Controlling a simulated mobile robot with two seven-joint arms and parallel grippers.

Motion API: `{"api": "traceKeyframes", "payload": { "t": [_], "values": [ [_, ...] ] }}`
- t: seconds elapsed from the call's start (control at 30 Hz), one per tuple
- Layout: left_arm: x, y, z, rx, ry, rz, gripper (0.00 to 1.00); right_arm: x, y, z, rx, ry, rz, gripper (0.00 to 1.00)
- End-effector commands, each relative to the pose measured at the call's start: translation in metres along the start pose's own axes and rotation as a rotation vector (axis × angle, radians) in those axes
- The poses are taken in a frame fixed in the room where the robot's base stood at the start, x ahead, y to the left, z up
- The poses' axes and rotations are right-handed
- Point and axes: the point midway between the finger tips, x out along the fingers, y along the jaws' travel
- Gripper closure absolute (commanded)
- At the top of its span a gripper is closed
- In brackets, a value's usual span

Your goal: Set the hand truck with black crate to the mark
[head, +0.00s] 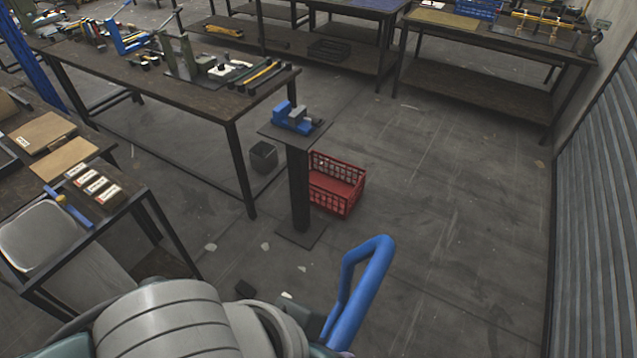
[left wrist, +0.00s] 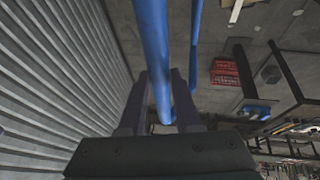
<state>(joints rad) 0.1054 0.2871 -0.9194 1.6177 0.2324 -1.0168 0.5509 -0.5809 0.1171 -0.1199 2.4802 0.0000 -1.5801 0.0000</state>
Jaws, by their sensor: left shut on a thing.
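The blue tubular handle (head: 367,275) of the hand truck rises at the bottom centre of the head view. Its lower part is hidden behind my arm. In the left wrist view the blue handle bar (left wrist: 154,50) runs down between the two dark fingers of my left gripper (left wrist: 163,98), which is shut on it. The black crate and the truck's base cannot be made out. No floor mark is visible. My right gripper is not in view.
A pedestal with a blue vise (head: 292,118) stands ahead, a red crate (head: 340,193) behind it and a dark bin (head: 263,157) beside it. Workbenches (head: 180,88) line the left and back. A corrugated wall (head: 600,200) bounds the right. Floor (head: 460,210) between is clear.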

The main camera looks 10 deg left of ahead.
Motion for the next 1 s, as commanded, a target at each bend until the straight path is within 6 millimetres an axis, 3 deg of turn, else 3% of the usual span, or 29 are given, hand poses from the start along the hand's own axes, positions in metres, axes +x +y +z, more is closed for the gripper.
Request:
{"api": "traceKeyframes", "payload": {
  "t": [0.53,0.57,0.6,0.8,1.0],
  "values": [
    [0.0022,0.006,-0.0001,0.002,0.003,-0.006,1.0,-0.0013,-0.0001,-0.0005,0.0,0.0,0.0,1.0],
    [0.0022,0.0059,-0.0001,0.002,0.002,-0.006,0.66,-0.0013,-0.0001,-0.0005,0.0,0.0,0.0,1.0],
    [0.0022,0.0058,-0.0001,0.002,0.002,-0.006,0.61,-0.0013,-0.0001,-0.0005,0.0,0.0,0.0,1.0],
    [0.0021,0.006,0.0004,0.001,0.001,-0.006,0.39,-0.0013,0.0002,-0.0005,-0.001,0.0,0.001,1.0],
    [0.002,0.0063,0.0006,0.001,0.0,-0.005,0.38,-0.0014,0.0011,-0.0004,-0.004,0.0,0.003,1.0]
  ]
}}
